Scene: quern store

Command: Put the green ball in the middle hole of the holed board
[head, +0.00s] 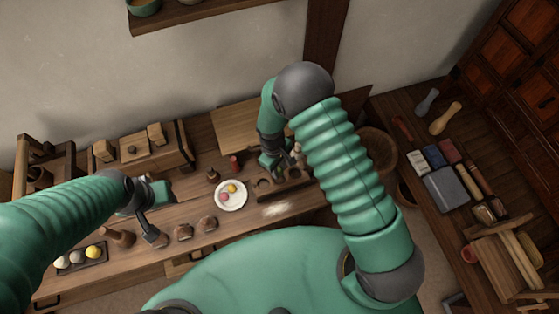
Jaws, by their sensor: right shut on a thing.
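The holed board (294,190) is a dark wooden block with round holes on the bench, right of the plate. My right gripper (277,166) points down at the board's far edge, close above it. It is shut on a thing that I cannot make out. I cannot pick out the green ball anywhere; the gripper is green too. The middle hole is hard to see beside the gripper. My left gripper (150,228) hangs over the left part of the bench, apart from the board; its finger gap does not show clearly.
A white plate (231,206) with a yellow and a pink ball lies left of the board. A dark tray (99,261) with several balls is at far left. Several small brown blocks (183,232) line the front. A wooden rack (137,153) stands behind; a basket (378,150) is right.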

